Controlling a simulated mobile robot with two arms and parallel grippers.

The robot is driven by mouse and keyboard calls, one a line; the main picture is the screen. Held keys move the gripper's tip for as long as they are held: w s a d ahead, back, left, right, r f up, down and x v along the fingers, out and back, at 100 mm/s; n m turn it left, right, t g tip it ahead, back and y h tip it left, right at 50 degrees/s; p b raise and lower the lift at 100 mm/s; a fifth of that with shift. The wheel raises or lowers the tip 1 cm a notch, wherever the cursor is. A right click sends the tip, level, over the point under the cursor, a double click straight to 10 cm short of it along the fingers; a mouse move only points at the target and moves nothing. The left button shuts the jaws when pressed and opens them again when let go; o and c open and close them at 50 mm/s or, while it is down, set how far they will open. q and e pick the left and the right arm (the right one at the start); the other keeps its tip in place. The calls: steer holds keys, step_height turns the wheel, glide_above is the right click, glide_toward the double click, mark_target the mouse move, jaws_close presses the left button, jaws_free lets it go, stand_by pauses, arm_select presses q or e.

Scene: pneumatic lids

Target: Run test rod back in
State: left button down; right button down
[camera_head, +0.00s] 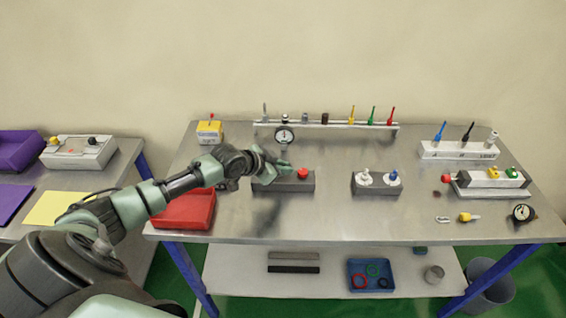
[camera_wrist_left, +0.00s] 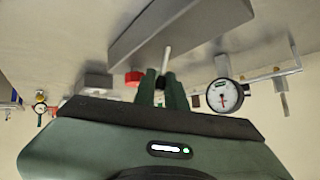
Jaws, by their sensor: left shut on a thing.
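My left gripper (camera_head: 282,166) is at the left part of a grey block (camera_head: 297,186) that carries a red cap (camera_head: 303,173) on its top. In the left wrist view the dark green fingers (camera_wrist_left: 161,88) are closed together around a thin pale rod (camera_wrist_left: 167,59). The rod stands between the fingertips and the grey block (camera_wrist_left: 150,40); its lower end is hard to make out. The red cap also shows beside the fingers there (camera_wrist_left: 133,79). In the head view the fingers hide the rod. My right gripper is not in view.
A red tray (camera_head: 186,222) stands left of the block. A second grey block (camera_head: 375,187) with white and blue fittings stands to its right. A rack with a dial gauge (camera_head: 284,136) runs behind. A clamped cylinder unit (camera_head: 490,190) is at right. The front middle of the table is clear.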

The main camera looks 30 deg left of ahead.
arm_select(q)
steer(key=c, duration=1.5)
jaws_free()
steer(key=shift+o, duration=0.2)
steer(key=shift+w, duration=0.15)
steer(key=shift+f, duration=0.1)
steer(key=b+v, duration=0.1)
steer(key=v, duration=0.6)
steer(key=shift+s+r+b, duration=0.25)
steer(key=shift+s+b, duration=0.05)
steer(key=shift+a, duration=0.1)
